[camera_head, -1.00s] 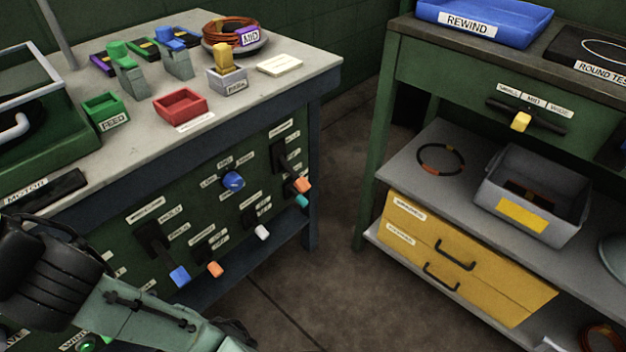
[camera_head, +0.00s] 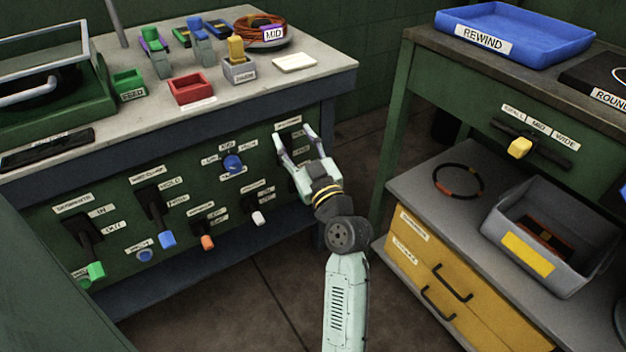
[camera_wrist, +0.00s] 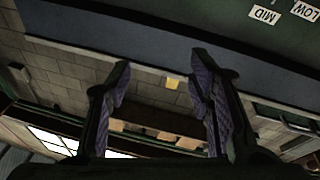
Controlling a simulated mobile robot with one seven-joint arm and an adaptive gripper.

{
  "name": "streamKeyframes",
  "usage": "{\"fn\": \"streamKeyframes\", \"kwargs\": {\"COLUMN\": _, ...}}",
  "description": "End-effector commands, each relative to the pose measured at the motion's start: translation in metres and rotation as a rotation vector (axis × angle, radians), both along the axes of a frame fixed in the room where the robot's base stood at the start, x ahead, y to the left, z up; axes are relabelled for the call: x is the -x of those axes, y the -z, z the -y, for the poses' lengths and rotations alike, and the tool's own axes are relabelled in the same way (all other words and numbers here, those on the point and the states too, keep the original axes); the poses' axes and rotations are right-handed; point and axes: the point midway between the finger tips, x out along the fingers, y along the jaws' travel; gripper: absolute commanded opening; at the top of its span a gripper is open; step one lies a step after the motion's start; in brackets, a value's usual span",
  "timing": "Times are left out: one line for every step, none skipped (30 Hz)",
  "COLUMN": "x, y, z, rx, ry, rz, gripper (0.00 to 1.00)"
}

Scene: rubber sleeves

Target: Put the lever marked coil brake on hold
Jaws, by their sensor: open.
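The bench front is a green panel (camera_head: 115,208) with several labelled levers. I cannot read which label says coil brake. Orange (camera_head: 208,243) and white (camera_head: 259,218) handles are further right. My gripper (camera_head: 293,143) is open in front of the panel's right end and covers the lever there. In the wrist view my gripper (camera_wrist: 160,72) has its fingers apart, with a small yellow patch between them that I cannot identify.
A blue knob (camera_head: 233,163) sits above the white handle. The bench top (camera_head: 330,66) carries a red tray (camera_head: 190,89) and a green bin (camera_head: 128,83). At right stands a shelf with a grey bin (camera_head: 553,220) and yellow drawers (camera_head: 430,255). Floor between is clear.

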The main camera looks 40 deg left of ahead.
Motion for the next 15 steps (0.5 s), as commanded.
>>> {"fn": "streamKeyframes", "kwargs": {"x": -0.01, "y": 0.05, "z": 0.016, "rx": 0.06, "ry": 0.001, "rz": -0.059, "gripper": 0.48}}
{"fn": "streamKeyframes", "kwargs": {"x": -0.011, "y": 0.072, "z": 0.023, "rx": 0.087, "ry": -0.006, "rz": -0.082, "gripper": 0.48}}
{"fn": "streamKeyframes", "kwargs": {"x": -0.012, "y": 0.099, "z": 0.033, "rx": 0.114, "ry": -0.014, "rz": -0.107, "gripper": 0.48}}
{"fn": "streamKeyframes", "kwargs": {"x": -0.011, "y": 0.116, "z": 0.04, "rx": 0.131, "ry": -0.022, "rz": -0.124, "gripper": 0.48}}
{"fn": "streamKeyframes", "kwargs": {"x": -0.01, "y": 0.13, "z": 0.046, "rx": 0.144, "ry": -0.029, "rz": -0.137, "gripper": 0.48}}
{"fn": "streamKeyframes", "kwargs": {"x": -0.008, "y": 0.146, "z": 0.053, "rx": 0.157, "ry": -0.037, "rz": -0.149, "gripper": 0.48}}
{"fn": "streamKeyframes", "kwargs": {"x": -0.007, "y": 0.155, "z": 0.057, "rx": 0.162, "ry": -0.041, "rz": -0.158, "gripper": 0.48}}
{"fn": "streamKeyframes", "kwargs": {"x": -0.006, "y": 0.161, "z": 0.06, "rx": 0.167, "ry": -0.046, "rz": -0.162, "gripper": 0.48}}
{"fn": "streamKeyframes", "kwargs": {"x": -0.004, "y": 0.167, "z": 0.063, "rx": 0.171, "ry": -0.052, "rz": -0.166, "gripper": 0.48}}
{"fn": "streamKeyframes", "kwargs": {"x": -0.004, "y": 0.17, "z": 0.063, "rx": 0.173, "ry": -0.054, "rz": -0.169, "gripper": 0.48}}
{"fn": "streamKeyframes", "kwargs": {"x": -0.004, "y": 0.172, "z": 0.063, "rx": 0.174, "ry": -0.056, "rz": -0.17, "gripper": 0.48}}
{"fn": "streamKeyframes", "kwargs": {"x": -0.005, "y": 0.172, "z": 0.06, "rx": 0.175, "ry": -0.057, "rz": -0.169, "gripper": 0.48}}
{"fn": "streamKeyframes", "kwargs": {"x": -0.006, "y": 0.171, "z": 0.057, "rx": 0.175, "ry": -0.058, "rz": -0.168, "gripper": 0.48}}
{"fn": "streamKeyframes", "kwargs": {"x": -0.008, "y": 0.17, "z": 0.054, "rx": 0.174, "ry": -0.059, "rz": -0.167, "gripper": 0.48}}
{"fn": "streamKeyframes", "kwargs": {"x": -0.011, "y": 0.17, "z": 0.049, "rx": 0.174, "ry": -0.058, "rz": -0.167, "gripper": 0.48}}
